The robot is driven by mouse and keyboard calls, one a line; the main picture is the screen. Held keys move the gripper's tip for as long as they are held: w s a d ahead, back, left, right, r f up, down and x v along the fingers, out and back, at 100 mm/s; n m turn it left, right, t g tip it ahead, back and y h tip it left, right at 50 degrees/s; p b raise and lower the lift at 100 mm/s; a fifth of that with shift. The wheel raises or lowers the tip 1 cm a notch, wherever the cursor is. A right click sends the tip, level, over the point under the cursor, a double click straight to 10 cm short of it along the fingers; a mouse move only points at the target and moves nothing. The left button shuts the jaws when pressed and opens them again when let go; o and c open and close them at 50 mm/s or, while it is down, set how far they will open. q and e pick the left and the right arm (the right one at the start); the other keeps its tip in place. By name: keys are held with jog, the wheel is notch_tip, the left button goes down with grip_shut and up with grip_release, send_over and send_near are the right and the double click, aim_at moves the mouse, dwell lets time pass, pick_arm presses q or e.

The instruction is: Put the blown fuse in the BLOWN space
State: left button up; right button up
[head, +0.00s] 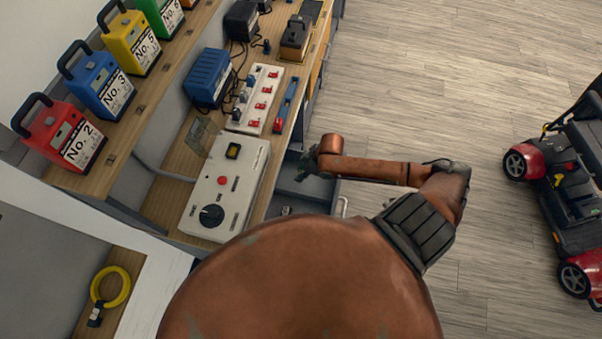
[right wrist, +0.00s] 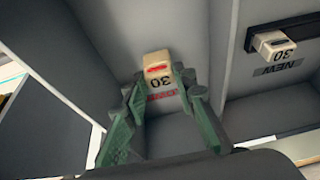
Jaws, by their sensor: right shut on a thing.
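In the right wrist view, a cream fuse (right wrist: 158,63) marked 30 with a red strip is between the green fingertips of my right gripper (right wrist: 161,84). The gripper is shut on it, inside a grey drawer compartment. A small red label (right wrist: 162,97) shows just below the fuse, partly hidden by it and too small to read. In the head view my right gripper (head: 306,165) is over the open drawer (head: 318,190), and the fuse cannot be made out. My left gripper is not in view.
Right of a grey divider (right wrist: 216,60), another cream fuse (right wrist: 270,43) marked 30 sits in a black holder above a NEW label (right wrist: 279,65). The bench (head: 170,205) beside the drawer carries a control box (head: 237,180) and a white fuse strip (head: 248,112). A scooter (head: 575,170) stands far right.

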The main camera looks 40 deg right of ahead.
jog(key=shift+f, duration=0.45)
jog(key=o, duration=1.2)
jog(key=shift+c, duration=0.2)
jog(key=p+v, duration=0.2)
jog(key=v, duration=1)
